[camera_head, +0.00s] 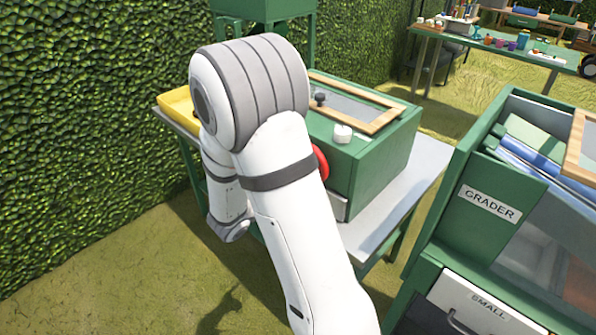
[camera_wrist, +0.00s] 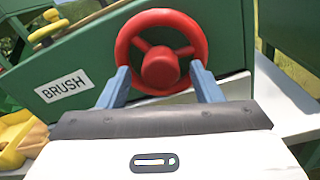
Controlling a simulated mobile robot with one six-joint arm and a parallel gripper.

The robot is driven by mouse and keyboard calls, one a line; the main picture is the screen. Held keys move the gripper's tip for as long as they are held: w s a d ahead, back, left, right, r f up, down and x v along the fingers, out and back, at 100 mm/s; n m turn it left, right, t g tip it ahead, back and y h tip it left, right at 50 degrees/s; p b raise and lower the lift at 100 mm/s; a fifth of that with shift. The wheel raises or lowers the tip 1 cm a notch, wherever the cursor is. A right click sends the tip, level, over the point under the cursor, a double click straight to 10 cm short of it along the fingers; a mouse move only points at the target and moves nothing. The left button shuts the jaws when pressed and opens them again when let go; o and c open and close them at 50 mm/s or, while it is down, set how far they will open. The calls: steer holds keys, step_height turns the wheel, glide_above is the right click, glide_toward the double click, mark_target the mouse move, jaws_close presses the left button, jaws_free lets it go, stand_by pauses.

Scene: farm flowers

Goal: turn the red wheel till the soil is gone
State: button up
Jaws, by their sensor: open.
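In the head view only a small part of the wheel's rim (camera_head: 321,163) shows beside my arm. My gripper (camera_wrist: 163,72) is open, its two blue fingers apart and pointing at the wheel, one near each lower side of the rim. I cannot tell whether they touch it. In the head view my arm hides the gripper. No soil can be made out; the inside of the box is hidden.
The green box (camera_head: 380,160) has a wood-framed window (camera_head: 365,105) and a white knob on top, and stands on a grey table (camera_head: 425,165). A yellow tray (camera_head: 177,108) is at its left. The green GRADER machine (camera_head: 490,203) stands close on the right. A hedge is behind.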

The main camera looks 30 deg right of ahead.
steer(key=v, duration=0.7)
stand_by(0.4)
